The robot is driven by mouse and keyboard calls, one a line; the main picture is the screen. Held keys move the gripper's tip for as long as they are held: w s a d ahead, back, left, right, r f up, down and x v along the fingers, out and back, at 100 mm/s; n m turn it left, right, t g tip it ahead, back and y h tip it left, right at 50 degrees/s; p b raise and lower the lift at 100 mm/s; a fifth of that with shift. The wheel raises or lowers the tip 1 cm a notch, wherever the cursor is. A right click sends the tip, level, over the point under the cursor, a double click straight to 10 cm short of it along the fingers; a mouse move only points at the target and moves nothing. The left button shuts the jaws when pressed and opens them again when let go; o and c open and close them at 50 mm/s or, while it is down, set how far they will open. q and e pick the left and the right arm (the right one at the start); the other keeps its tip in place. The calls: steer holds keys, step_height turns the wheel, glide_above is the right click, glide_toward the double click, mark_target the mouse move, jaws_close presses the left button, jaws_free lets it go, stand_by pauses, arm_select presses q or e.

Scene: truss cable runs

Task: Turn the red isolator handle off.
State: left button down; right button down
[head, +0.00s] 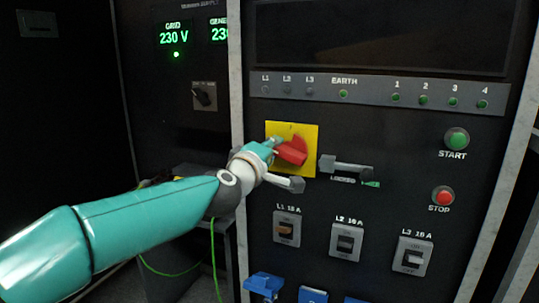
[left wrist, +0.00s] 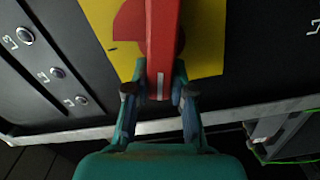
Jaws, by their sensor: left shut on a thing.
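The red isolator handle (head: 292,151) sits on a yellow plate (head: 306,129) on the black cabinet front. It lies tilted in the head view, neither fully level nor upright. My left gripper (head: 277,147) is at the left end of the handle, shut on it. In the left wrist view the handle (left wrist: 162,45) runs down between the two fingers of the left gripper (left wrist: 160,98), over the yellow plate (left wrist: 205,35). A white mark shows on its near end. My right gripper is not in view.
A grey lever (head: 345,166) by the LOCKED and FREE lettering sticks out just right of the plate. The green START button (head: 456,140) and red STOP button (head: 442,196) are further right. Breakers (head: 346,240) and blue sockets (head: 265,284) sit below. A green cable (head: 213,250) hangs at left.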

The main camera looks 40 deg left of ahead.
arm_select(q)
steer(key=shift+w+d+f+n+b, duration=0.15)
steer(key=shift+f+n+b, duration=0.6)
steer(key=shift+n, duration=0.75)
steer(key=c, duration=1)
jaws_free()
steer(key=shift+d, duration=0.1)
steer(key=shift+r, duration=0.2)
steer(key=shift+s, duration=0.2)
steer(key=shift+s, duration=0.35)
steer(key=v, duration=1.1)
